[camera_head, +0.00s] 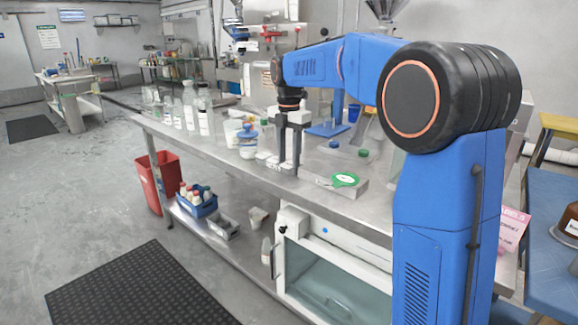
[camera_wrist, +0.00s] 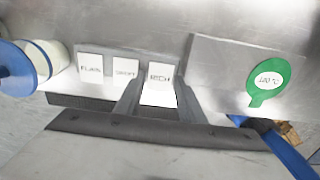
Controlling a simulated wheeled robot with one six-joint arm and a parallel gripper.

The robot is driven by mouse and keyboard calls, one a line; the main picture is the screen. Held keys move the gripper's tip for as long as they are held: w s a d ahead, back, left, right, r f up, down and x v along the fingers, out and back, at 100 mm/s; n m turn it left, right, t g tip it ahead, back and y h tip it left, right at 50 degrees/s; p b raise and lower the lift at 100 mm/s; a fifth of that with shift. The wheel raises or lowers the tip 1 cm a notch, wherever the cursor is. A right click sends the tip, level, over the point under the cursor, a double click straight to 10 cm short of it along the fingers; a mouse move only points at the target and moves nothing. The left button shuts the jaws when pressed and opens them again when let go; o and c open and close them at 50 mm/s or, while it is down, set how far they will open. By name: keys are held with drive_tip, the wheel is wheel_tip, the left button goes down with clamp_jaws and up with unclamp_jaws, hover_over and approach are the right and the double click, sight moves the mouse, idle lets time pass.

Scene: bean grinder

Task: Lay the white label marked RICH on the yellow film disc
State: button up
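The white label marked RICH (camera_wrist: 160,79) is the rightmost of three white labels in a row in the wrist view. My gripper (camera_wrist: 157,88) is over it, with one finger on each side and a narrow gap to the label's edges. In the head view my gripper (camera_head: 285,168) points down at the bench top, its two fingers apart. The labels are small and partly hidden by the fingers there. I cannot make out a yellow film disc in either view.
A green disc marked 120 °C (camera_wrist: 267,79) lies on a grey plate to the right; it also shows in the head view (camera_head: 345,179). A blue-and-cream jar (camera_head: 248,142) is left of my gripper. Several bottles (camera_head: 190,108) stand farther left on the metal bench (camera_head: 215,148).

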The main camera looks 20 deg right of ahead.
drive_tip(key=c, duration=0.7)
